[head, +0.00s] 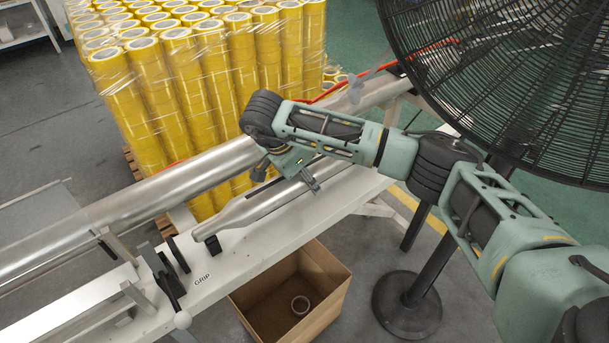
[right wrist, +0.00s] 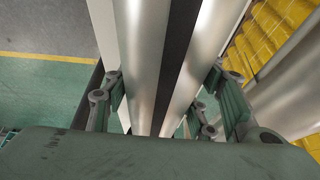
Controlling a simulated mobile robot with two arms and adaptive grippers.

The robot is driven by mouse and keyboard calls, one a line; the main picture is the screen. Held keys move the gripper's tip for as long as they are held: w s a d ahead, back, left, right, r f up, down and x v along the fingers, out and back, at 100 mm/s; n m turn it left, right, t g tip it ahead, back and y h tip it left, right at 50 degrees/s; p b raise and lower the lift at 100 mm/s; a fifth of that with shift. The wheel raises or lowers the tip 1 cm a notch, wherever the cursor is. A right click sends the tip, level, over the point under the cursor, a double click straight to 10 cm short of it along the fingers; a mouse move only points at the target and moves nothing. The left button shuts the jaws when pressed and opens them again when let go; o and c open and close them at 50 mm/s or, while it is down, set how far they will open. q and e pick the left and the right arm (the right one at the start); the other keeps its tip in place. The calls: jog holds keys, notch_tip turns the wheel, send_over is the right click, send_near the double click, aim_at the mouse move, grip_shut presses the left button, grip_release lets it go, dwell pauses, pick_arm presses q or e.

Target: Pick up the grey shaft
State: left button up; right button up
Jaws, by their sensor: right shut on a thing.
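The grey shaft (head: 258,206) is a smooth metal cylinder with a narrower near end, lying lengthwise along the white bench (head: 255,250). Its near end is at a small black support (head: 213,243). My right gripper (head: 312,182) is over the shaft's far part and shut on it. In the right wrist view the shaft (right wrist: 142,50), with a dark lengthwise stripe, runs between the fingers of my right gripper (right wrist: 160,108). I cannot tell whether the shaft is clear of its support. My left gripper is out of view.
A long, thicker metal roller (head: 150,195) runs behind the shaft. Wrapped stacks of yellow tape rolls (head: 200,80) stand behind it. A cardboard box (head: 322,262) with a roll inside sits on the floor in front. A large black fan (head: 510,80) stands at right.

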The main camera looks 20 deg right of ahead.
jog(key=c, duration=0.6)
jog(key=shift+w+r, duration=0.1)
jog(key=shift+r, duration=0.05)
jog(key=shift+c, duration=0.6)
jog(key=shift+r, duration=0.1)
